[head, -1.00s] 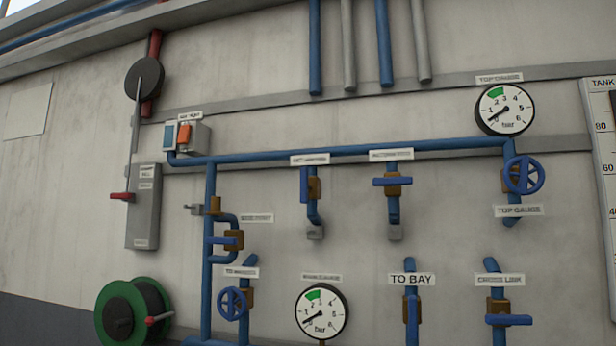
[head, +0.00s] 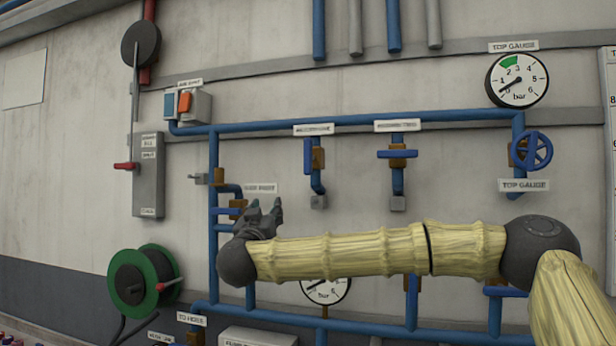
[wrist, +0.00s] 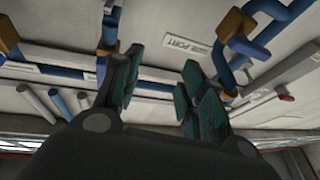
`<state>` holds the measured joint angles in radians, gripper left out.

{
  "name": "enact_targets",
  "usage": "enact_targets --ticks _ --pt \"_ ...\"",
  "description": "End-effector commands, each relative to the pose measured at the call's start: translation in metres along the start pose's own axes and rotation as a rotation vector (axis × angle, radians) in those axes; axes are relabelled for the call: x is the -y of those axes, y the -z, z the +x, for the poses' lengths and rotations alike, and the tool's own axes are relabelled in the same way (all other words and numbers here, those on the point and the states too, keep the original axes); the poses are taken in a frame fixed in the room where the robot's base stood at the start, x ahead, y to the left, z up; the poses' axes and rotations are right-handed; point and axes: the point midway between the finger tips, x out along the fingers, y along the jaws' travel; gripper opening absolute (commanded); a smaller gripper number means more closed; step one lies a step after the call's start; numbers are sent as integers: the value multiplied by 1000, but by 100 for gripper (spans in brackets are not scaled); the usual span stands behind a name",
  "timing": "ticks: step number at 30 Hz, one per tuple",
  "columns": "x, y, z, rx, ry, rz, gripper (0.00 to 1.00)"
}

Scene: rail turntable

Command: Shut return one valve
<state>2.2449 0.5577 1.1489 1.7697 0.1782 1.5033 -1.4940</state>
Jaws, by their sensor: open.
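Two lever valves hang under the upper blue pipe in the head view, with name plates too blurred to read surely. The left one (head: 307,156) has its blue lever upright, along its pipe. The right one (head: 397,154) has its lever level, across its pipe. I cannot tell for sure which is return one. My gripper (head: 264,210) is open and empty, fingers up, below and left of the left valve and in front of the side valve (head: 237,207), partly hiding it. In the wrist view, brown-bodied valves stand beyond the open fingers (wrist: 160,78), apart from them.
A gauge (head: 517,79) and a blue handwheel (head: 531,151) are at upper right. A switch box (head: 188,105), a grey panel with a red handle (head: 148,176) and a green hose reel (head: 143,280) are left. My forearm hides part of the lower gauge (head: 325,290).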

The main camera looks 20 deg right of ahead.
Motion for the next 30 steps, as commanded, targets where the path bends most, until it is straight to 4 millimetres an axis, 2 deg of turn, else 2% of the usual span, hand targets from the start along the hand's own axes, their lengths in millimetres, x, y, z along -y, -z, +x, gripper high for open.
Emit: enact_targets --ticks 1,3,6,9,14,30 --pt "-22 30 12 -12 -49 6 41" --pt "-44 61 22 -23 -101 8 41" --pt "-69 89 31 -28 -152 7 41" --pt "-82 104 36 -29 -180 8 41" --pt "-87 110 46 -28 -188 8 41" --pt "-101 112 122 -27 -186 8 41"
